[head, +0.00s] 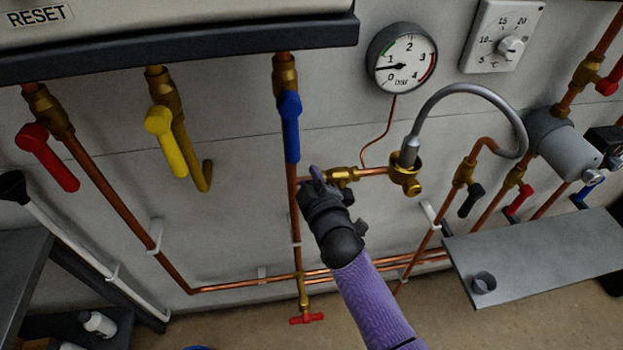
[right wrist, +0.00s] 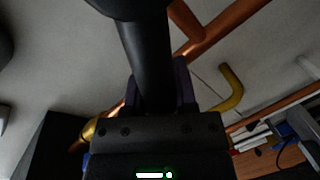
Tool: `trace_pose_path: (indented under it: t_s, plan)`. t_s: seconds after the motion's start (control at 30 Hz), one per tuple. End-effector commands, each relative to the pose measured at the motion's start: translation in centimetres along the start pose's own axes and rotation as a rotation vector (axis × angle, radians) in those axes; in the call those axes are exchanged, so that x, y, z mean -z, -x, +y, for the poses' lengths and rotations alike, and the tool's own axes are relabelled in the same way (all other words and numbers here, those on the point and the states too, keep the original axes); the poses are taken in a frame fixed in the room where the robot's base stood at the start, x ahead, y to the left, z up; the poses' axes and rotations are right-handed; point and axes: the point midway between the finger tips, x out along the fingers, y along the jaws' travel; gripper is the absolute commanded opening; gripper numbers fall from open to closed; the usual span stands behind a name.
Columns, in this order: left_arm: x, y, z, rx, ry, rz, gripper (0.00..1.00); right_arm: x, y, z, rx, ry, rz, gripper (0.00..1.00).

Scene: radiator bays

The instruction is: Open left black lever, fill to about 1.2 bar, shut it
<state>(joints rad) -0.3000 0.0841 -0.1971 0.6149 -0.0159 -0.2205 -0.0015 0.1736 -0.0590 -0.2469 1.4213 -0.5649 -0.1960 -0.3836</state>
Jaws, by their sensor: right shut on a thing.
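My right gripper (head: 314,180) is at the left end of the brass filling valve (head: 343,175), beside the copper pipe below the blue lever. In the right wrist view its two fingers (right wrist: 158,95) are shut on a black lever (right wrist: 146,55). In the head view my gripper hides most of that lever, so its angle is unclear. The braided filling hose (head: 467,88) arches from the brass fitting to the right. The round pressure gauge (head: 402,58) has its needle pointing left, a little under 1. My left gripper is not in view.
A blue lever (head: 291,128) hangs just above my right gripper. Yellow (head: 163,138) and red (head: 48,157) levers hang to the left. Another black lever (head: 471,200) is to the right, near a grey shelf (head: 540,258) bearing a small cup (head: 483,283).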

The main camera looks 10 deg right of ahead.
Motion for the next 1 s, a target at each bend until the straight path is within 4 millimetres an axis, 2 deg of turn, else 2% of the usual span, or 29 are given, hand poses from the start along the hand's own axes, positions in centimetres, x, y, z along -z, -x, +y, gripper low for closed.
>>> trace_pose_path:
  t_s: [0.1, 0.13, 0.27, 0.3, 0.53, 0.63, 1.0]
  plan:
    - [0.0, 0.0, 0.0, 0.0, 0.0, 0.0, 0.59, -0.1, 0.0, -0.1, 0.003, -0.003, -0.001, 0.0]
    - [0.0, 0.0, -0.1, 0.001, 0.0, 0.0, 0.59, -0.1, 0.0, -0.1, 0.003, -0.003, -0.001, 0.39]
    - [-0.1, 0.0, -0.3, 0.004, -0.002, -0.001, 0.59, 0.0, 0.0, -0.1, 0.002, -0.003, -0.001, 0.66]
    - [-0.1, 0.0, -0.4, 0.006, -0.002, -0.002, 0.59, 0.0, 0.0, -0.1, 0.002, -0.003, -0.001, 0.7]
    - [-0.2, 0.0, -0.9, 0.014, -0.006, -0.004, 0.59, 0.0, 0.0, 0.0, 0.001, -0.003, 0.0, 0.7]
    - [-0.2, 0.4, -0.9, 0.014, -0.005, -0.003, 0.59, 0.0, 0.7, 0.1, 0.001, -0.003, 0.0, 0.7]
    - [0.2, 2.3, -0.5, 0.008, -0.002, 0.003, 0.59, 0.0, 8.5, 0.0, 0.002, -0.004, -0.001, 0.7]
